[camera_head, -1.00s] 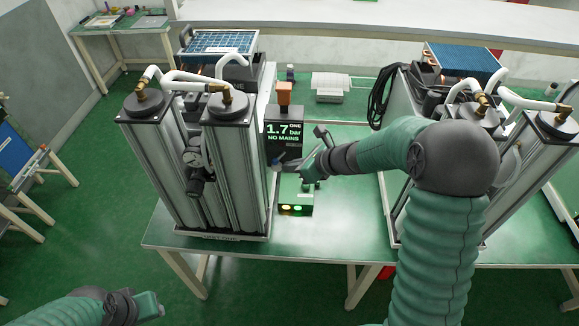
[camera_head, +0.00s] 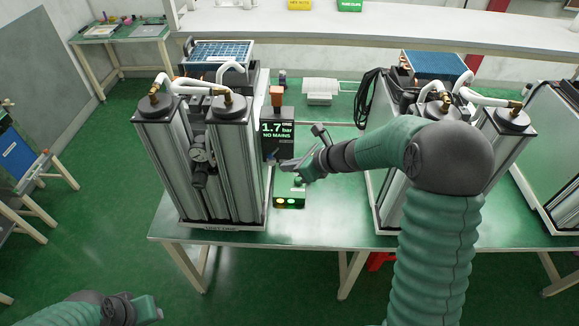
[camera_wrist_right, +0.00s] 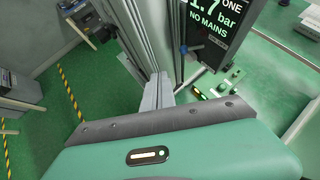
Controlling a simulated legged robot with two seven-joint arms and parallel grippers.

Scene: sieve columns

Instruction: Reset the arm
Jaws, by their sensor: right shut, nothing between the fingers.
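My right arm reaches in from the right over the green table (camera_head: 330,215). Its gripper (camera_head: 285,167) is shut and empty, beside the left column unit (camera_head: 180,170) and in front of the display reading 1.7 bar, NO MAINS (camera_head: 276,130). In the right wrist view, the display (camera_wrist_right: 208,25) and the lit box (camera_wrist_right: 210,92) show beyond the gripper. My left gripper (camera_head: 152,309) is at the bottom left, low and clear of the table; its jaws are unclear.
A second column unit (camera_head: 490,150) stands on the right, partly behind my right arm. A black cable coil (camera_head: 364,98) hangs at its side. A white shelf (camera_head: 400,30) runs along the back.

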